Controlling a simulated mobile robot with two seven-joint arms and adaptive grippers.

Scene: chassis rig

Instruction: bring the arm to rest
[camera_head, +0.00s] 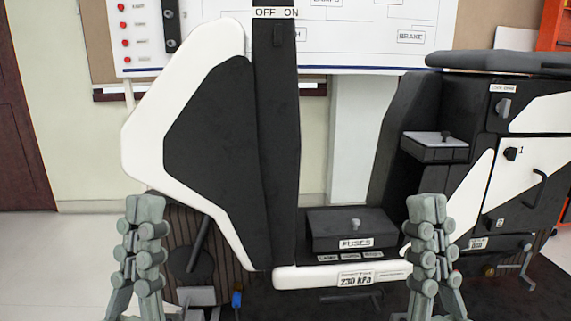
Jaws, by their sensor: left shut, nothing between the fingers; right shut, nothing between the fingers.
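My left gripper (145,208) points up at the lower left of the head view, in front of the chassis rig (215,115). It is shut and holds nothing. My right gripper (427,207) points up at the lower right, in front of the rig's right part. It is also shut and empty. Both grippers stand at nearly the same height and are wide apart. The lower parts of both arms run off the bottom edge.
Between the grippers sit a box labelled FUSES (352,229) and a white ledge marked 230 kPa (355,279). A black cabinet (520,170) with white panels is at the right. A whiteboard (360,40) hangs behind. Pale floor (50,260) is clear at the left.

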